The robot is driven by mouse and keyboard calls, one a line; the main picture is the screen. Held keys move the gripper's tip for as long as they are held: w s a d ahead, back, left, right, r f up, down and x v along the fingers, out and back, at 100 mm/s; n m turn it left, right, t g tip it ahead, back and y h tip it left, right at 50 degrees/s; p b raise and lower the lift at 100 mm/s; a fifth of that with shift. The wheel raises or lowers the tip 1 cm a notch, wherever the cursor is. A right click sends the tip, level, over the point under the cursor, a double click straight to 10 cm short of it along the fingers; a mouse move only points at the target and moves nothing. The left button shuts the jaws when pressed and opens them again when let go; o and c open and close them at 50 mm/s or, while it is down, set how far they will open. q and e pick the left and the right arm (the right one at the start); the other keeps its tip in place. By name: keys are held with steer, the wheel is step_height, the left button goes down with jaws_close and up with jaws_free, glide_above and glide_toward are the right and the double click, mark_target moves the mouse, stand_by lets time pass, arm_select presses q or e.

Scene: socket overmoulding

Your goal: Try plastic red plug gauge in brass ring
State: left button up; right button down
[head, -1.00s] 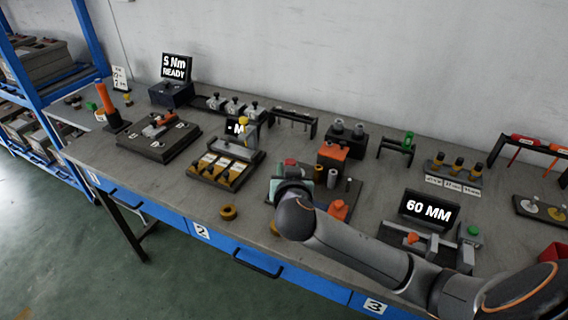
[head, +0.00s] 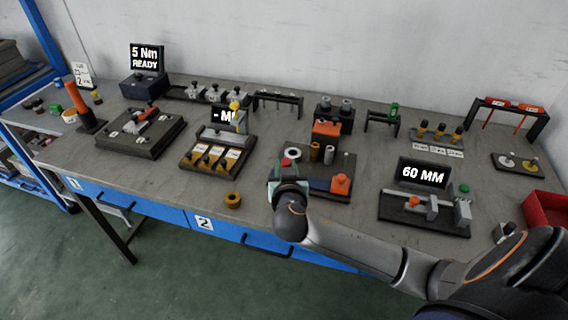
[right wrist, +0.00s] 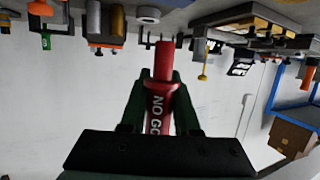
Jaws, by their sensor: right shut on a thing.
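The red plug gauge (right wrist: 158,95), marked "NO GO", is between the fingers of my right gripper (right wrist: 160,85) in the right wrist view. In the head view my right gripper (head: 287,180) is above the front of the bench, with the gauge's red end (head: 286,162) showing at its top. The rest of the gauge is hidden there. The brass ring (head: 232,200) lies flat on the bench near the front edge, left of the gripper and apart from it. My left gripper is out of view.
A block with label plates (head: 212,160) stands behind the ring. A dark fixture with orange parts (head: 341,184) is right of my gripper. A "60 MM" display (head: 423,174) and gauge stand further right, near a red bin (head: 548,208). Bare bench surrounds the ring.

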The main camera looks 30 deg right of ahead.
steer(key=shift+f, duration=0.15)
stand_by(0.3)
steer(key=shift+f+b, duration=2.8)
steer(key=shift+f, duration=0.2)
steer(key=shift+f+b, duration=1.5)
steer(key=shift+f, duration=0.15)
stand_by(1.5)
steer(key=shift+r, duration=0.2)
steer(key=shift+r+p, duration=1.4)
steer(key=shift+r, duration=0.05)
